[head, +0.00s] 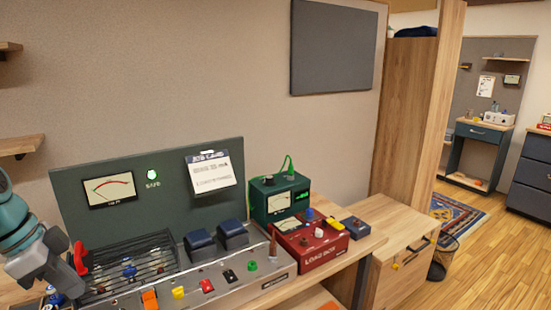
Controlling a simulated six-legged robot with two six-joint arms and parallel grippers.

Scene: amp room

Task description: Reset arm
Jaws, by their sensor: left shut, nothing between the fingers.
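My left arm comes in at the left edge of the head view. Its grey gripper (64,281) is shut and empty, over the left end of the bench beside a dark slatted grille (135,265). A red part (80,258) shows right beside the gripper; I cannot tell whether they touch. My right gripper is not in view.
A green panel (120,215) with a meter and a lit SAFE lamp stands behind a grey control strip (225,285) with coloured switches. A green meter box (262,205) and a red load box (318,252) stand right. Open wooden floor (475,270) lies far right.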

